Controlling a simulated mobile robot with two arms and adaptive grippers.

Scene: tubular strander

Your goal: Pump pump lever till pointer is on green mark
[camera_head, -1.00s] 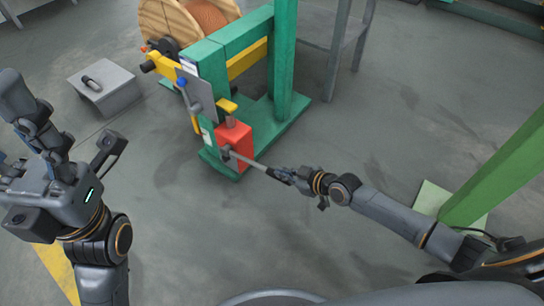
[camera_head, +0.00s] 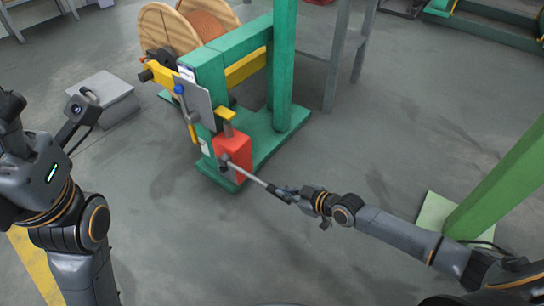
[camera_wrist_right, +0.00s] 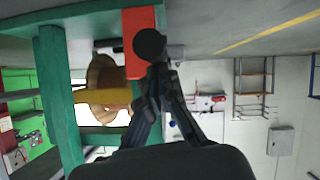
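The red pump block (camera_head: 234,150) stands on the foot of the green stand. Its grey pump lever (camera_head: 250,178) slants out down to the right. My right gripper (camera_head: 286,194) is at the lever's outer end and looks shut around it. In the right wrist view its fingers (camera_wrist_right: 157,88) close together just below a dark round end (camera_wrist_right: 149,44), in front of the red block. My left gripper (camera_head: 12,125) is at the left edge, partly cut off, away from the pump. I cannot make out the pointer or the green mark.
A grey plate (camera_head: 196,102) with a blue-knobbed handle (camera_head: 180,92) is on the stand above the pump. A wooden reel (camera_head: 168,25) sits behind. A grey box (camera_head: 108,98) is on the floor at left, a green post (camera_head: 500,180) at right. The floor between is clear.

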